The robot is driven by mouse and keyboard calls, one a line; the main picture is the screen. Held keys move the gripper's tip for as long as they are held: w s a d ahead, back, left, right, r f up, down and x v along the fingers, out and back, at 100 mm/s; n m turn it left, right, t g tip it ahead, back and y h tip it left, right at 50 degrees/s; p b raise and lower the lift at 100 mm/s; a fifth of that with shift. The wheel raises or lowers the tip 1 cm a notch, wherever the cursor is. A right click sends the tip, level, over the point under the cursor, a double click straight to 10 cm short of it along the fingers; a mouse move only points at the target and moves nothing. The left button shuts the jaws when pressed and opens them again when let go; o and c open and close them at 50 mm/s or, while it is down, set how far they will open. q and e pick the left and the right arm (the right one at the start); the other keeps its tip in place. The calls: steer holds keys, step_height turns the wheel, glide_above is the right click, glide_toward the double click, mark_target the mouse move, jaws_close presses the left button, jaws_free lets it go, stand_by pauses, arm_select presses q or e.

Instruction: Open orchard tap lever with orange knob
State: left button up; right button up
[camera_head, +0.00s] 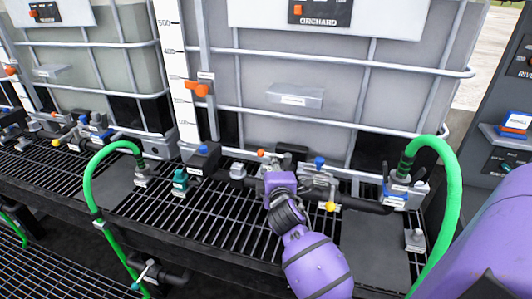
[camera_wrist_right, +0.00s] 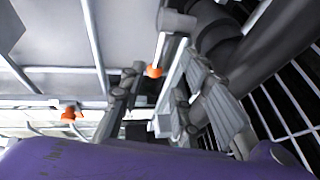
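The Orchard tank (camera_head: 400,85) stands at the back centre under a panel marked ORCHARD (camera_head: 318,22). On the pipework below it, a small orange knob (camera_head: 262,153) shows just beyond my right wrist. In the right wrist view, an orange knob (camera_wrist_right: 153,71) at the end of a grey lever (camera_wrist_right: 163,45) appears between the fingers of my right gripper (camera_wrist_right: 168,80). The fingers are spread apart, and I cannot tell whether either touches the lever. In the head view, my wrist hides the fingers. My left gripper is not in view.
An orange handle (camera_head: 197,88) is on the tank's left side. Blue (camera_head: 319,162) and yellow (camera_head: 331,206) knobs sit close to the right of my wrist. Green hoses (camera_head: 452,190) arch at both sides. A black grating (camera_head: 215,215) lies below the pipes.

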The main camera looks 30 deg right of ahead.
steer(key=shift+w+d, duration=0.1)
steer(key=shift+w, duration=0.1)
steer(key=shift+w+d, duration=0.2)
steer(key=shift+w, duration=0.05)
steer(key=x, duration=0.6)
steer(key=shift+w, duration=0.15)
steer(key=shift+c, duration=1.1)
jaws_close()
steer(key=shift+r, duration=0.1)
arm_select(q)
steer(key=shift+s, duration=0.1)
